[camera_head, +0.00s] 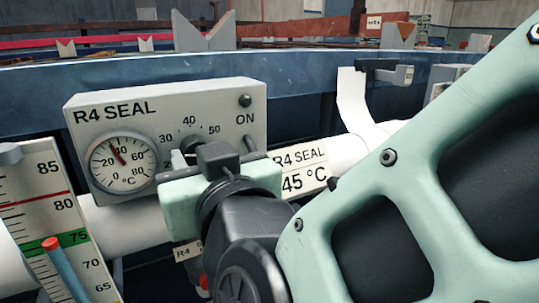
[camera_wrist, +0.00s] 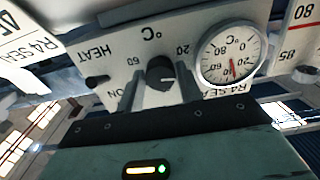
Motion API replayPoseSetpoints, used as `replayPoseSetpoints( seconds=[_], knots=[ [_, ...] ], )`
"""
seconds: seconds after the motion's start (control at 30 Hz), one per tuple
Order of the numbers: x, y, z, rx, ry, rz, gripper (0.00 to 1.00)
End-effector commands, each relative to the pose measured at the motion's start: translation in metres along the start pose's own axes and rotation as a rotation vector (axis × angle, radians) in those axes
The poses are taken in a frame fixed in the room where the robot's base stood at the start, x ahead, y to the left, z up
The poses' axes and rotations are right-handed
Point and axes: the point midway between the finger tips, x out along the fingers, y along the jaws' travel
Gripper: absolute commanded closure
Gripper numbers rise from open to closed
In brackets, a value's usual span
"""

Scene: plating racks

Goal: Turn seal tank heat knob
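The seal tank control box (camera_head: 230,100) is a pale panel marked R4 SEAL, with a dark heat knob (camera_head: 191,141) on a scale showing 30, 40 and 50. In the wrist view the box is upside down, and the dark knob (camera_wrist: 160,73) has a light mark towards the 20 side. My gripper (camera_head: 212,152) is at the knob and partly hides it in the head view. In the wrist view my gripper (camera_wrist: 162,92) has its fingers apart, one on each side of the knob, with small gaps seeming to show. The round gauge (camera_head: 122,161) points just below 40.
A sign (camera_head: 300,168) reading R4 SEAL 45 °C is right of the box. A black button (camera_head: 245,101) sits above ON. A white pipe (camera_head: 130,222) runs beneath the box. A level scale (camera_head: 62,215) stands at the left. The blue tank rim (camera_head: 320,82) lies behind.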

Motion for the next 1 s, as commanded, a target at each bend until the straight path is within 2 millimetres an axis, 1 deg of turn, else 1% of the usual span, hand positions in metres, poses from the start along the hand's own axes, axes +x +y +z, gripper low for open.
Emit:
replayPoseSetpoints(
  seconds=[0.03, 0.07, 0.1, 0.37, 0.57, 0.77, 1.0],
  knots=[
    [-0.0002, 0.0, 0.0, 0.0, 0.0, 0.0, 0.79],
    [-0.0002, 0.0, 0.0, 0.0, 0.0, 0.0, 0.87],
    [-0.0002, 0.0, 0.0, 0.0, 0.0, 0.0, 0.9],
    [-0.0004, -0.0001, 0.0004, 0.017, 0.0, 0.0, 0.9],
    [0.0, 0.0009, 0.0011, 0.097, 0.001, 0.002, 0.9],
    [0.0, 0.0011, 0.0025, 0.246, 0.001, 0.003, 0.9],
    [0.0001, 0.0008, 0.003, 0.473, 0.003, 0.003, 0.9]
  ],
)
